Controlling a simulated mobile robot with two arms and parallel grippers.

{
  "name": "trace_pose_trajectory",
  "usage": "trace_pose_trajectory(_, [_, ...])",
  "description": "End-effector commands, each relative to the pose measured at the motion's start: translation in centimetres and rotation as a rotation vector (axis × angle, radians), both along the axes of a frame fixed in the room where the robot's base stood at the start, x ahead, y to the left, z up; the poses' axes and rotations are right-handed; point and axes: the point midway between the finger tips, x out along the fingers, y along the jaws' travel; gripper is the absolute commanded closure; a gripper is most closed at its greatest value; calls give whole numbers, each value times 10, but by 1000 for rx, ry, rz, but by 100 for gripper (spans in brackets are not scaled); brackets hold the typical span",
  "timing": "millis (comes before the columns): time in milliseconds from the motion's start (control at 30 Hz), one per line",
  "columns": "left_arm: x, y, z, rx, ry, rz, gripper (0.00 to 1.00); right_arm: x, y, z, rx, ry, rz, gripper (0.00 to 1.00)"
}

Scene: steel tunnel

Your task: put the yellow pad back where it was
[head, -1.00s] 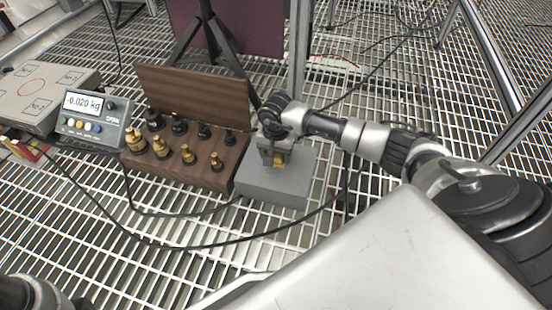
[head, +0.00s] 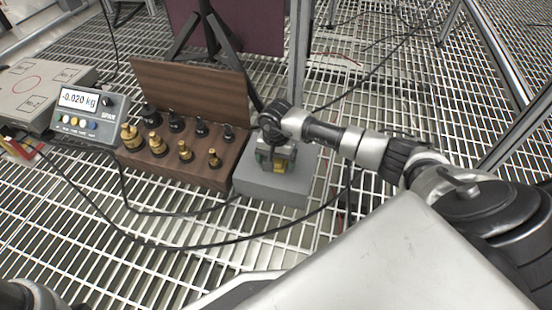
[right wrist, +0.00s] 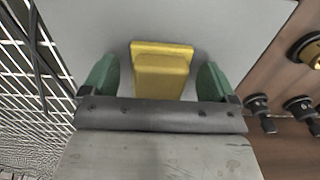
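The yellow pad (right wrist: 163,72) is a small stepped block. In the right wrist view it is over the top face of a plain grey block (right wrist: 90,28); I cannot tell for sure whether it rests on it. My right gripper (right wrist: 158,80) has its two green fingers on either side of the pad, with a gap showing on both sides. In the head view the right gripper (head: 276,157) is low over the grey block (head: 270,187), and a bit of yellow pad (head: 280,166) shows between the fingers. My left gripper is out of view.
A wooden case (head: 190,80) with several brass and black weights stands directly left of the grey block. A scale display (head: 88,108) reading -0.020 kg and a grey box (head: 35,93) are further left. Black cables (head: 190,245) cross the grating in front.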

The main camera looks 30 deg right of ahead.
Motion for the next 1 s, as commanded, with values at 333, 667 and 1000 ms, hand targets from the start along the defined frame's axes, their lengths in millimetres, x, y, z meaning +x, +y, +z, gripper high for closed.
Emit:
trace_pose_trajectory(333, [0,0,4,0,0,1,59,0,0,5,0,0,0,12])
trace_pose_trajectory(667, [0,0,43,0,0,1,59,0,-1,53,-2,-1,0,12])
trace_pose_trajectory(1000, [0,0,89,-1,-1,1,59,0,0,118,-1,-2,1,12])
